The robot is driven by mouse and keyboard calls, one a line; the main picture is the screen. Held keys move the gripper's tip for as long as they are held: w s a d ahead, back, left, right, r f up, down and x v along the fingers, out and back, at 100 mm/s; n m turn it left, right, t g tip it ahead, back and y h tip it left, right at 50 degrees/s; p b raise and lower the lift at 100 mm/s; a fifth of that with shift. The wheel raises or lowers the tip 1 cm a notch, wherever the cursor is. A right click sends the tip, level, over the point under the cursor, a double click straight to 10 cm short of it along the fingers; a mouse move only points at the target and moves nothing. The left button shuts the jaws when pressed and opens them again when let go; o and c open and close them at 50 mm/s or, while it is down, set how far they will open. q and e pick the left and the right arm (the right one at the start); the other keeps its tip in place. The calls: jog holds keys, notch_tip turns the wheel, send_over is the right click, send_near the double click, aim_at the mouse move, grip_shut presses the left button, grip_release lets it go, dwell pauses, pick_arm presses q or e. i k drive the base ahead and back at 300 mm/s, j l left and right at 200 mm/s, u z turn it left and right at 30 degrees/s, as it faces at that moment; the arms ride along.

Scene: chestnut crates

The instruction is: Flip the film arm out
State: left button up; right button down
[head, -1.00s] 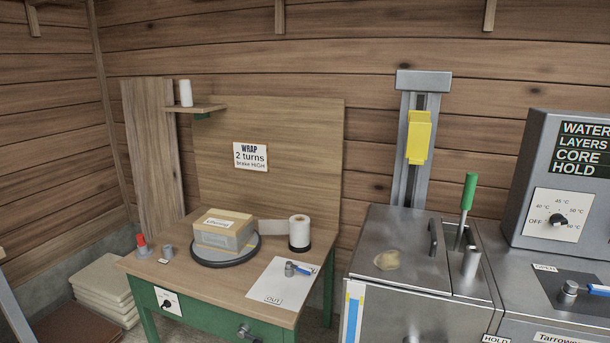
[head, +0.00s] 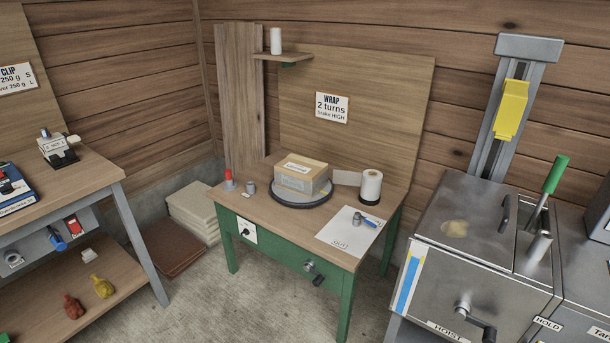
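The wrap table (head: 268,233) with its green frame stands in the middle of the head view. On its top a cardboard box (head: 292,188) with a label sits on a dark-rimmed round turntable (head: 280,203). A white film roll (head: 371,187) stands upright at the back right, and a strip of pale film (head: 346,178) runs from it towards the box. A small metal pivot with a blue-tipped lever (head: 369,223) sits on a white sheet marked OUT (head: 341,237). I cannot tell for sure which part is the film arm. Neither gripper is in view.
A WRAP sign (head: 332,107) hangs behind. A red-topped knob (head: 229,180) is on the table's left, a crank (head: 314,272) on its front. A steel tank (head: 450,262) stands close at the right, a workbench (head: 100,175) at the left. Bare floor (head: 240,310) lies between.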

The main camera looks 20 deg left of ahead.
aim_at(357, 215)
jog(key=i+j+z, duration=0.15)
jog(key=j, duration=0.2)
jog(key=i+j+z, duration=0.35)
jog(key=j, duration=0.4)
jog(key=i+j+z, duration=0.2)
jog(key=j, duration=0.2)
jog(key=i+j+z, duration=0.15)
jog(key=j, duration=0.25)
jog(key=i+j+z, duration=0.2)
jog(key=j, duration=0.25)
jog(key=k, duration=0.1)
